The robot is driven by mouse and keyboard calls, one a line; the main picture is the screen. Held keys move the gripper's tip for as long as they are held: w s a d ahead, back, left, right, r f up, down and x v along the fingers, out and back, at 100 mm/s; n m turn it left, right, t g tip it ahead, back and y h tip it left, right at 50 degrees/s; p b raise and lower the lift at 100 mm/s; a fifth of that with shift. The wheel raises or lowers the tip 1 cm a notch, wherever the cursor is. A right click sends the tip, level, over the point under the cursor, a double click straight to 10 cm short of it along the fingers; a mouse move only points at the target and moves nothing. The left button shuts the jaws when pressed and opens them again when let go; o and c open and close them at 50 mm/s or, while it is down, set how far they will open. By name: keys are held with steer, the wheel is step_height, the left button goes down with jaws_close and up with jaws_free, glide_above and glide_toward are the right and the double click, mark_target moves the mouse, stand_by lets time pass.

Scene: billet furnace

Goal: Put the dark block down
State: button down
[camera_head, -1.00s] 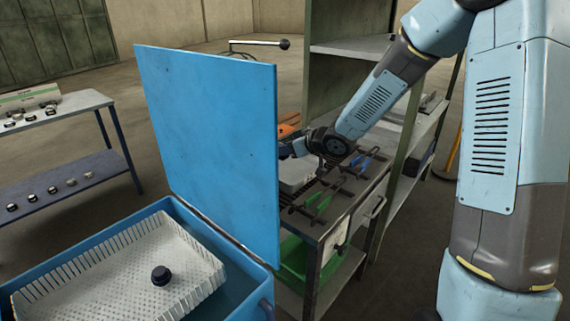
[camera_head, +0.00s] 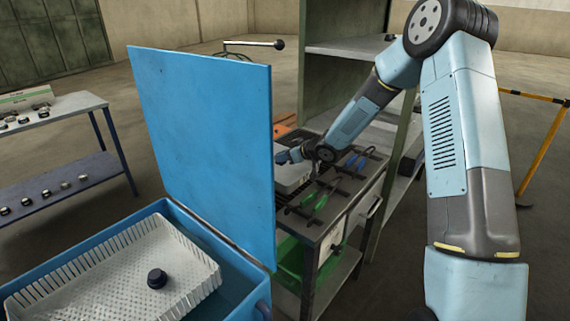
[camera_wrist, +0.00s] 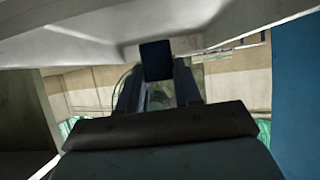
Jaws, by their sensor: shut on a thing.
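The dark block (camera_wrist: 156,60) shows in the wrist view as a small, nearly square dark face at the ends of my gripper's fingers. My gripper (camera_wrist: 158,80) is shut on it. In the wrist view a pale grey body lies close beyond the block; I cannot tell whether they touch. In the head view my gripper (camera_head: 284,156) is at a pale grey box (camera_head: 291,178) on the dark workbench (camera_head: 318,225), just right of the raised blue lid (camera_head: 205,140). The lid partly hides this spot, and the block cannot be made out there.
A blue bin (camera_head: 228,296) at the front left holds a white perforated tray (camera_head: 95,290) with a dark round piece (camera_head: 157,278) in it. Pliers (camera_head: 322,200) lie on the bench. A green shelf unit (camera_head: 330,85) stands behind. A side table (camera_head: 65,115) with small parts stands left.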

mark_target(285, 163)
steer(key=shift+f, duration=1.65)
steer(key=c, duration=0.8)
jaws_free()
steer(key=shift+f, duration=0.1)
steer(key=shift+v, duration=3.9)
